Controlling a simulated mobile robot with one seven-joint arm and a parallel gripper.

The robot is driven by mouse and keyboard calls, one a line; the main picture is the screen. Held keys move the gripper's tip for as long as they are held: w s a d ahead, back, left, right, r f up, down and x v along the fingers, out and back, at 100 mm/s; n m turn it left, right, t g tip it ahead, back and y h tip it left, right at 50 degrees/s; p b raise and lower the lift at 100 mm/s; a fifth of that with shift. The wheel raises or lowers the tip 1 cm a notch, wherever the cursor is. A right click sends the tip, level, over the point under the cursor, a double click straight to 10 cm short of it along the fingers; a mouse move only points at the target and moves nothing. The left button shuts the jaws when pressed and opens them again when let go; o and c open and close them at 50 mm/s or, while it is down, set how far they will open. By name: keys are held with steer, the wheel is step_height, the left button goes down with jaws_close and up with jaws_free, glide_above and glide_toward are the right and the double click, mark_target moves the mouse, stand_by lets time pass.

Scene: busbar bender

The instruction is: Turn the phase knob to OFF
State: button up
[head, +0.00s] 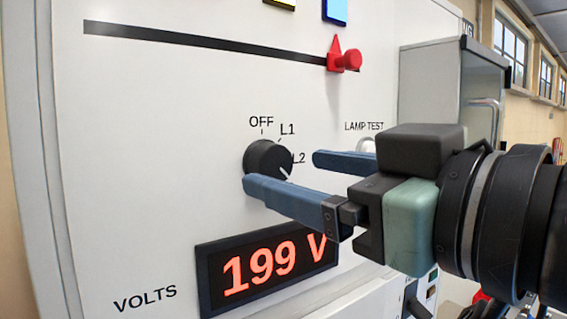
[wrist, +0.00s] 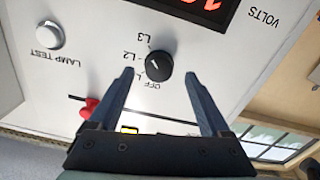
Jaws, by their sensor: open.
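The black round phase knob (head: 266,158) is on the white panel, with OFF, L1 and L2 marked around its upper and right side. Its white pointer mark aims to the lower right, past L2. In the wrist view the knob (wrist: 159,66) shows with an L3 label too, and the mark seems to aim toward L3. My gripper (head: 283,170) is open and empty in front of the panel. In the wrist view its fingertips (wrist: 159,76) stand on either side of the knob. In the head view the near finger covers the knob's lower edge; I cannot tell whether it touches.
The red-lit display (head: 262,265) below the knob reads 199 V. A red slider knob (head: 345,60) stands out at the end of a dark slot above. A LAMP TEST button (wrist: 48,36) lies to the side. A grey cabinet (head: 430,85) stands behind right.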

mark_target(270, 164)
steer(key=shift+x, duration=1.4)
steer(key=shift+c, duration=0.4)
jaws_close()
